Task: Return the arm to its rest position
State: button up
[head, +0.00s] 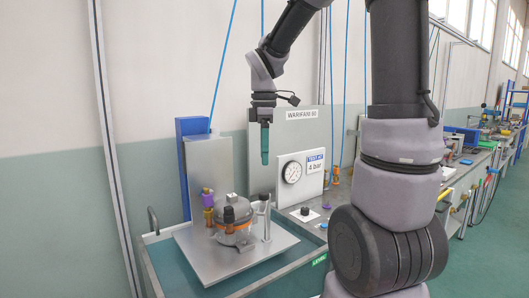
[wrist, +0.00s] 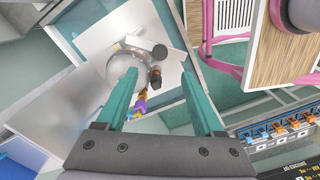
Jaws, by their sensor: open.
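My gripper (head: 265,143) hangs pointing down in the head view, in front of the grey back panel and well above the bench. In the wrist view its two green fingers (wrist: 163,108) are spread apart with nothing between them. Below and to the left in the head view, a round metal compressor (head: 232,236) with an orange band sits on a metal plate (head: 196,262). The compressor also shows in the wrist view (wrist: 124,68), beyond the fingers and not touched by them. My large arm links cover the right middle of the head view.
A pressure gauge (head: 292,172) on a white panel stands right of the compressor, beside a "TEST 4 bar" label. A blue post (head: 187,150) rises behind the plate. Blue hoses (head: 223,70) hang near my arm. More benches with tools (head: 470,160) line the right wall.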

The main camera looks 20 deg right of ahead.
dwell(0.3)
jog(key=s+d+r+m+t+y, duration=0.2)
jog(key=s+r+m+t, duration=0.5)
jog(key=s+m, duration=0.5)
jog(key=r+m, duration=0.1)
jog(key=m, duration=0.6)
jog(key=shift+s+d+r, duration=0.15)
jog(key=shift+s, duration=0.25)
